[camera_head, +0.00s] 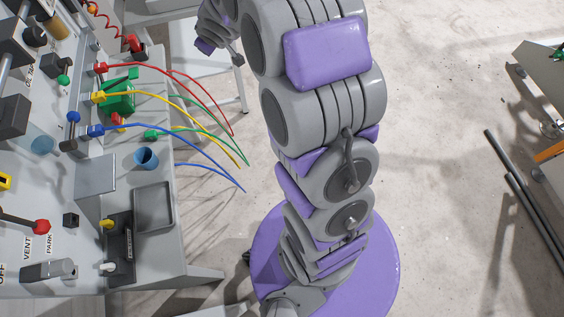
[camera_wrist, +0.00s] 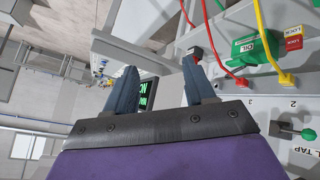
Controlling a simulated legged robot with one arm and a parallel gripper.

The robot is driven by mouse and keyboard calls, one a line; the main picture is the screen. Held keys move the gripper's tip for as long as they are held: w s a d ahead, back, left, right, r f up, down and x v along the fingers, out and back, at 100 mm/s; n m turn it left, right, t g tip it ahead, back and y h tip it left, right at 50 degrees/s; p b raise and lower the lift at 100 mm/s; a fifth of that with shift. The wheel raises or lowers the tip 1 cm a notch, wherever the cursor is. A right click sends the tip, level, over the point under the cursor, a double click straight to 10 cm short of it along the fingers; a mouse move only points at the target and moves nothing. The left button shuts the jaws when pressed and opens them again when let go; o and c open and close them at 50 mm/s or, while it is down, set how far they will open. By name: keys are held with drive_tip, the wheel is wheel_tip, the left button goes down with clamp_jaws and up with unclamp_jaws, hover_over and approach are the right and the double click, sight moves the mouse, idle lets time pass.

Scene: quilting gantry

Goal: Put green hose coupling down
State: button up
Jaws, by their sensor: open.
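The green hose coupling (camera_head: 150,135) lies on the grey bench in the head view, at the end of the green hose and right of the blue coupling (camera_head: 95,131). I do not make it out in the wrist view. My gripper (camera_wrist: 160,68) is open, with two dark fingers apart and nothing between them. A dark screen with green characters (camera_wrist: 148,92) shows behind the fingers.
The red coupling (camera_head: 100,68) and yellow coupling (camera_head: 98,97) sit at the panel, their hoses arcing right. A green box (camera_head: 118,97) stands beside them. A blue cup (camera_head: 146,158) and grey tray (camera_head: 153,206) occupy the bench's right edge. Dark bars (camera_head: 525,205) lie at right.

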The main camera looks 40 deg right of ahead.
drive_tip(key=s+a+r+m+g, duration=0.1)
drive_tip(key=s+a+r+g, duration=0.1)
drive_tip(key=s, duration=1.3)
drive_tip(key=s+a+r+m+g, duration=0.1)
drive_tip(key=s+g, duration=0.4)
drive_tip(key=s, duration=1.1)
drive_tip(key=s+a+r+m+g, duration=0.2)
drive_tip(key=s+a, duration=0.3)
drive_tip(key=s, duration=1)
drive_tip(key=shift+s+r+m+g+y, duration=0.3)
drive_tip(key=shift+m+g+y, duration=0.1)
drive_tip(key=shift+g, duration=0.3)
